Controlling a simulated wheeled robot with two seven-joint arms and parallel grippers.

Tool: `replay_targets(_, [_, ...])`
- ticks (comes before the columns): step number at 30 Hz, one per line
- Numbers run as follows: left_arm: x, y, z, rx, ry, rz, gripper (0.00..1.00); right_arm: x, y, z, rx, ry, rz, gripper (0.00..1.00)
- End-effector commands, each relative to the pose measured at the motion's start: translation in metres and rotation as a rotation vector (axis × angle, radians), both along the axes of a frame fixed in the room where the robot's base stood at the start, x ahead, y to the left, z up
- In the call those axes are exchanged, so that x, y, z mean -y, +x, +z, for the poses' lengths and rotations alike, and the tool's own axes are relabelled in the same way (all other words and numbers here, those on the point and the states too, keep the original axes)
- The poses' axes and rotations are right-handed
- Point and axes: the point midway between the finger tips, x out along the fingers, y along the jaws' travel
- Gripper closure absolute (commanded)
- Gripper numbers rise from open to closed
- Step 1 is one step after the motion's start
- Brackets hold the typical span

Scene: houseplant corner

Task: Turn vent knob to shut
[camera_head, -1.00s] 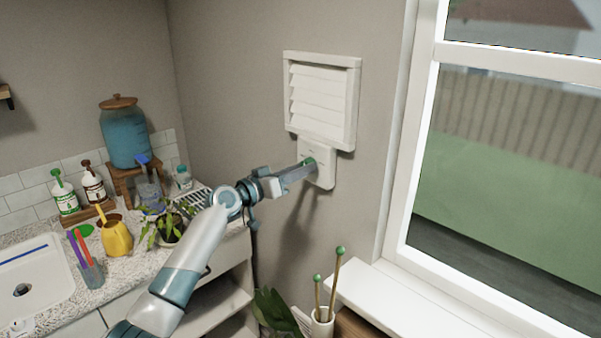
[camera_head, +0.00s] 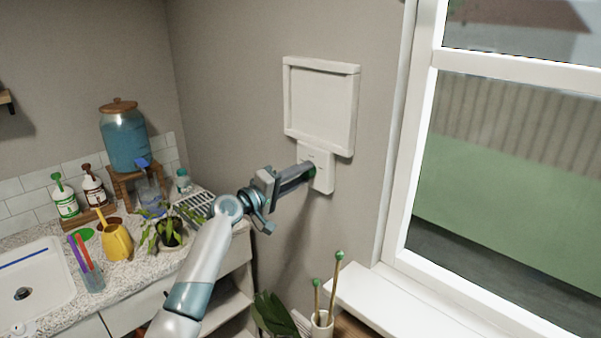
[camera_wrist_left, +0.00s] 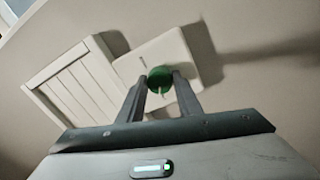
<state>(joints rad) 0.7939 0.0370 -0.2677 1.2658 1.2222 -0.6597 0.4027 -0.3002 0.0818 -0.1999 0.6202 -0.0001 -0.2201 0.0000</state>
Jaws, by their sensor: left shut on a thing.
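The vent (camera_head: 322,105) is a white square frame on the wall, and its slats lie flat and closed. Below it is a white control plate (camera_head: 323,180). The green vent knob (camera_wrist_left: 160,78) sits on that plate in the wrist view, with a lighter pointer mark on it. My left gripper (camera_head: 308,172) reaches the plate from the left and is shut on the knob, one finger on each side. In the head view the fingers mostly hide the knob. My right gripper is not in view.
The window frame (camera_head: 405,150) and sill (camera_head: 400,305) are to the right. A white pot with green-tipped stakes (camera_head: 321,322) stands below. A counter at left holds a blue dispenser (camera_head: 125,140), a yellow watering can (camera_head: 117,240) and a potted plant (camera_head: 170,232). The wall around the vent is clear.

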Motion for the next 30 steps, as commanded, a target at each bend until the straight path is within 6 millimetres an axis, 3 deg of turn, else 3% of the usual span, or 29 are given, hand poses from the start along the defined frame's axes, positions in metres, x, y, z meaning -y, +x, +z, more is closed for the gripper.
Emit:
replay_targets(23, [-0.0001, -0.0002, -0.0005, -0.102, -0.102, 0.000, 0.91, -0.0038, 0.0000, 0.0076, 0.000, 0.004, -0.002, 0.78])
replay_targets(24, [-0.0001, -0.0002, -0.0005, -0.102, -0.102, 0.000, 0.61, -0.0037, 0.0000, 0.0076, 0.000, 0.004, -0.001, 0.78])
replay_targets(25, [-0.0001, -0.0002, -0.0005, -0.102, -0.102, 0.000, 0.54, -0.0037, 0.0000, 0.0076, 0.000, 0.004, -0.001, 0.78])
replay_targets(26, [-0.0001, -0.0002, -0.0005, -0.102, -0.102, 0.000, 0.50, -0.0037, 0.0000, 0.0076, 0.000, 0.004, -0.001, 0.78])
replay_targets(30, [0.0000, -0.0002, -0.0003, -0.101, -0.101, 0.000, 0.50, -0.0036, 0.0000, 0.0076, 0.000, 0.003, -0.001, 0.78])
